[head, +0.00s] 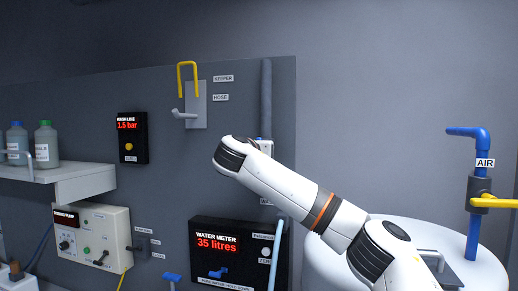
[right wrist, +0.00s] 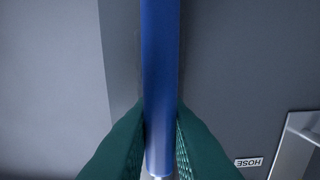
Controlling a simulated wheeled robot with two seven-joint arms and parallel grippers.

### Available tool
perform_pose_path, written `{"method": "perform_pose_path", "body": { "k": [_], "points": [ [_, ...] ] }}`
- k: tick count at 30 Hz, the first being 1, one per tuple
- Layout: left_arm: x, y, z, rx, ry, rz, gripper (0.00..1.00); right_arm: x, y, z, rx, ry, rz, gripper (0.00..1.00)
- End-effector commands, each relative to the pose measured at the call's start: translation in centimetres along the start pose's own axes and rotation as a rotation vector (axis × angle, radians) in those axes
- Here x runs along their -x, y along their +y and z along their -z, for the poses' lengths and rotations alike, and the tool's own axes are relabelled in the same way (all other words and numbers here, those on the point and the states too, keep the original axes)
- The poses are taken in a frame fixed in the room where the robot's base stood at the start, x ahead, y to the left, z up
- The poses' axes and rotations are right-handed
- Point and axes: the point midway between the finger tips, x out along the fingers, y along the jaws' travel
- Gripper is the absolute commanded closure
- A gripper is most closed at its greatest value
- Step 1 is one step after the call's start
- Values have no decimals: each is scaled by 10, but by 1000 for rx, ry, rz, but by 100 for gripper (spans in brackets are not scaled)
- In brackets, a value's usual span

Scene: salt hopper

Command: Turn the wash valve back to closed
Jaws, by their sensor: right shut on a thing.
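A blue bar (right wrist: 161,70), seemingly a valve handle, runs down the middle of the right wrist view. The green fingers of my right gripper (right wrist: 160,125) press on it from both sides near its lower end. In the head view my right arm reaches in from the right to the grey upright pipe (head: 265,95) on the panel. My wrist there hides the gripper and most of the handle. No label readable as wash valve shows, so I cannot tell how far the valve is turned. My left gripper is not in view.
A hook plate (head: 195,106) with a yellow keeper (head: 188,66) is left of the pipe. The wash line display (head: 131,137) reads 1.5 bar; the water meter (head: 232,247) reads 35 litres. A blue air pipe (head: 473,230) with a yellow lever (head: 494,201) stands right.

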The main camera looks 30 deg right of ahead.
Motion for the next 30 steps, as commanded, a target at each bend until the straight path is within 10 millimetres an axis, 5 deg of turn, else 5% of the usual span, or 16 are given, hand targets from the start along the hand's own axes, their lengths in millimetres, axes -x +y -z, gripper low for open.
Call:
{"method": "perform_pose_path", "body": {
  "k": [30],
  "points": [
    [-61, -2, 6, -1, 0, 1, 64, 0, 18, -12, -832, -1, 2, 100]
  ]
}}
